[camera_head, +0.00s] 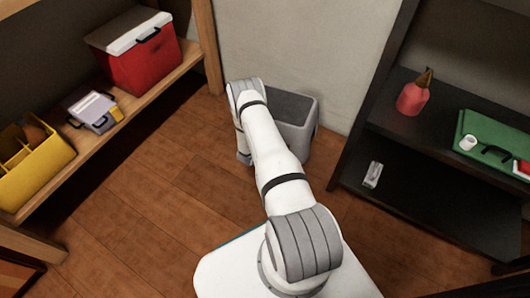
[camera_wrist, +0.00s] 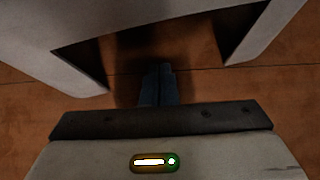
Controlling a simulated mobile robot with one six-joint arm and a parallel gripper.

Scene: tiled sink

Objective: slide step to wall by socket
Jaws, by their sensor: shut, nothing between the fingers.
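The grey step (camera_head: 299,108) stands on the wooden floor close to the pale wall, left of the dark shelf; my arm covers its left part. Whether it touches the wall, I cannot tell. In the wrist view, the step (camera_wrist: 60,68) spans the top, with an opening between its two legs. My gripper (camera_wrist: 160,70) is shut and empty, its fingertips pointing at that opening. Whether they touch the step is unclear. In the head view the fingers are hidden by my arm. I cannot make out a socket in either view.
The dark shelf (camera_head: 408,205) stands right of the step, holding a red bottle (camera_head: 412,96) and a green case (camera_head: 490,135). A wooden shelf (camera_head: 130,107) at left holds a red cooler (camera_head: 143,62) and a yellow caddy (camera_head: 36,170). The floor (camera_head: 150,190) between them is clear.

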